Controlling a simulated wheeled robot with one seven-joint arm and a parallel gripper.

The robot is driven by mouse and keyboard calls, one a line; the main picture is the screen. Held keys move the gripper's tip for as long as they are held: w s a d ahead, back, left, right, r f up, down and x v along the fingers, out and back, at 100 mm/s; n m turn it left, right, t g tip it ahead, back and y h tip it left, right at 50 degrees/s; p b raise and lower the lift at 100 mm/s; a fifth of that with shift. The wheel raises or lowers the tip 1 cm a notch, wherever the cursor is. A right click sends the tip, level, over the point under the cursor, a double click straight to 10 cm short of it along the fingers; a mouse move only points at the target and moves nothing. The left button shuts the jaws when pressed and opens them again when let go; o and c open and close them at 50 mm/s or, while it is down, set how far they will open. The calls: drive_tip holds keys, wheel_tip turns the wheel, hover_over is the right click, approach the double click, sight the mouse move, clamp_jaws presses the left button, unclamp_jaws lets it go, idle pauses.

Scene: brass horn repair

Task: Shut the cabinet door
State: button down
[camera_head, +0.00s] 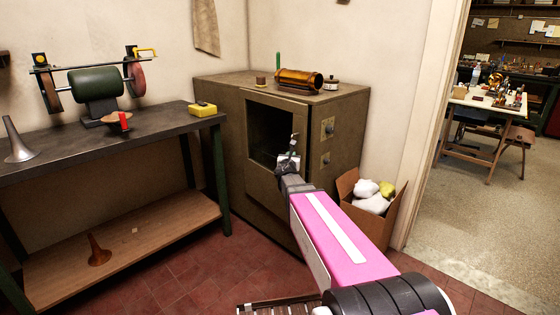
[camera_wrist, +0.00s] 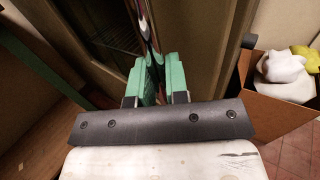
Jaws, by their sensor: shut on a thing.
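The olive-brown cabinet (camera_head: 222,130) stands in the corner. Its door (camera_head: 262,182) has a framed opening with a dark inside, and looks at most slightly ajar; the exact gap is hard to judge. My gripper (camera_head: 289,160) is at the right side of the door, beside the opening. In the wrist view my gripper's green fingers (camera_wrist: 156,78) are closed together on a thin part of the door (camera_wrist: 178,28). The fingers hide whether this is a handle or the door's edge.
A cardboard box (camera_head: 372,222) with white and yellow cloths stands on the floor right of the cabinet. A workbench (camera_head: 100,145) with a grinder (camera_head: 97,92) is at left. Red floor is clear in front.

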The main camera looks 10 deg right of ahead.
drive_tip(key=shift+w+d, duration=0.4)
drive_tip(key=shift+d, duration=0.3)
drive_tip(key=shift+w+d, duration=0.45)
drive_tip(key=shift+d, duration=0.2)
drive_tip(key=shift+w+d, duration=0.4)
drive_tip(key=shift+d, duration=0.3)
drive_tip(key=shift+d+r, duration=0.1)
drive_tip(key=shift+d, duration=0.05)
drive_tip(key=c, duration=1.1)
unclamp_jaws()
drive_tip(key=shift+d, duration=0.1)
drive_tip(key=shift+c, duration=0.2)
drive_tip(key=shift+s, duration=0.1)
approach(299, 154)
